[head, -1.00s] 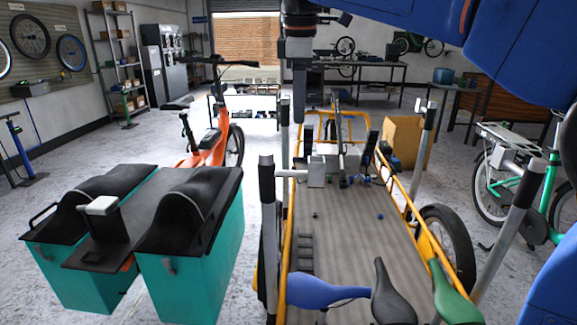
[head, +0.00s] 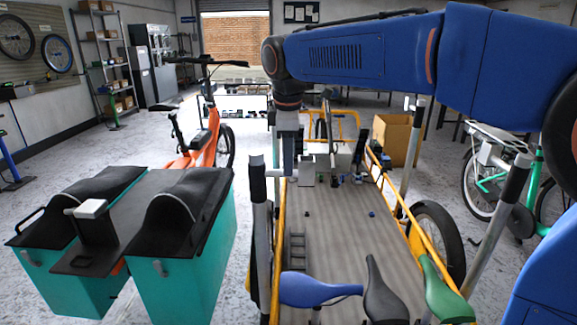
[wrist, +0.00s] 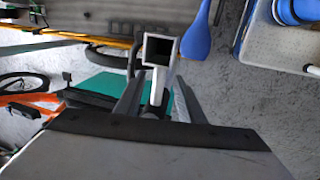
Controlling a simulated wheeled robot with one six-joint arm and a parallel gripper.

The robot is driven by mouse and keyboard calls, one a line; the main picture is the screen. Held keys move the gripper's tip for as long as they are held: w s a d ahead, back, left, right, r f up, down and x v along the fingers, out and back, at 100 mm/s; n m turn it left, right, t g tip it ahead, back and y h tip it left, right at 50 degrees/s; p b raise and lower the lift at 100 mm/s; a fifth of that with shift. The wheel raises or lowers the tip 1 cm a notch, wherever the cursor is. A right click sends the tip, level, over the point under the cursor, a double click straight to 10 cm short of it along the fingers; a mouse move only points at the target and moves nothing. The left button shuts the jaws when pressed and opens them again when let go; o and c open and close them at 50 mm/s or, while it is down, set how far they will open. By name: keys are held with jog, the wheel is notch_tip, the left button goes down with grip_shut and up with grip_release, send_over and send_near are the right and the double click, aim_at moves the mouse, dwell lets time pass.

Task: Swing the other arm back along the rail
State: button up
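A swing arm (head: 275,172) sticks out from the black-topped near left post (head: 258,200) of the cargo bike, inward over the bed; a square block (head: 303,171) shows just beyond it. My gripper (head: 287,170) hangs pointing down just above this arm, beside the post. In the wrist view a pale stalk with a square, hollow end (wrist: 160,50) lies between my two dark fingers (wrist: 156,95). The fingers are apart; I see no clear contact. Another short arm (head: 411,103) shows on the far right post (head: 416,135).
The yellow side rail (head: 281,255) runs along the ribbed bed (head: 340,230). Blue (head: 315,291), black and green saddles stand at the near end. Teal panniers (head: 185,255) are at left, an orange bike (head: 205,140) behind. The right near post (head: 495,225) rises beside the bed.

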jog(key=shift+w+f, duration=0.25)
jog(key=shift+f, duration=0.9)
jog(key=shift+c, duration=0.6)
grip_shut()
